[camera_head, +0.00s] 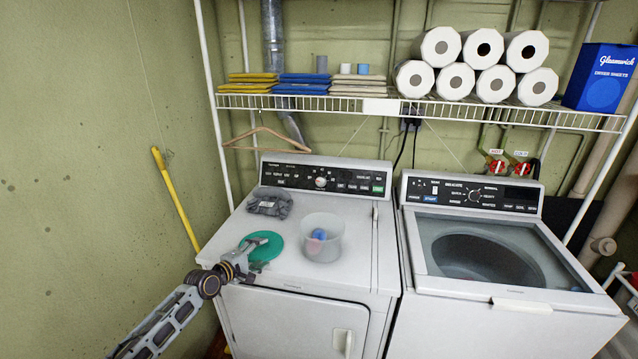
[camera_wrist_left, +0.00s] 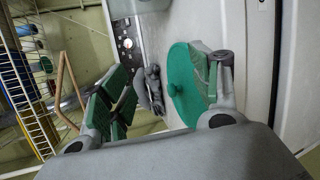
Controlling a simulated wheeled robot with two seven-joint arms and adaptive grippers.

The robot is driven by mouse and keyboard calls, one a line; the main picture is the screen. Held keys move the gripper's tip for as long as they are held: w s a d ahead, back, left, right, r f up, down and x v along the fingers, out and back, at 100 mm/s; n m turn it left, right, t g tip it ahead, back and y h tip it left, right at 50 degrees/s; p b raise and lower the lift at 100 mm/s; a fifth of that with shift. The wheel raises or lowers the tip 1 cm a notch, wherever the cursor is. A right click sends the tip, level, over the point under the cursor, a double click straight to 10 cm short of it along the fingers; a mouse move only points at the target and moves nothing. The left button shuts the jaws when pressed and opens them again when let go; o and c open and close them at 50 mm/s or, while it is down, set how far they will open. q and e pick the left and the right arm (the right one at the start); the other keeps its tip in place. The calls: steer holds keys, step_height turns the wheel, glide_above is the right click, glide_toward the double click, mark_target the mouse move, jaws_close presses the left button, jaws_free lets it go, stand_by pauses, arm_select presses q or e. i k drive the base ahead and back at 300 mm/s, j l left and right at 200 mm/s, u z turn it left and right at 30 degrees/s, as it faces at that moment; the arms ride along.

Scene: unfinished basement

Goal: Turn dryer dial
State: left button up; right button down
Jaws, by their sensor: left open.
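The white dryer (camera_head: 290,285) stands at the left, with a black control panel along its back edge. Its round, pale dial (camera_head: 320,182) sits near the middle of that panel, and it also shows small in the left wrist view (camera_wrist_left: 127,43). My left gripper (camera_head: 258,250) is over the dryer's front left part, near a round green lid (camera_head: 270,243), well short of the dial. In the left wrist view its fingers (camera_wrist_left: 165,83) are apart with nothing held; the lid (camera_wrist_left: 183,88) shows beyond them, close to the right finger. My right gripper is out of view.
A washer (camera_head: 500,270) stands right. Above, a wire shelf (camera_head: 350,104) holds paper rolls and folded cloths; a hanger (camera_head: 266,140) hangs below it.

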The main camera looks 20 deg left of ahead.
mark_target(320, 181)
steer(key=i+j, duration=0.35)
steer(key=i, duration=0.25)
steer(key=i+j+z, duration=0.15)
steer(key=i+j, duration=0.2)
steer(key=i, duration=0.25)
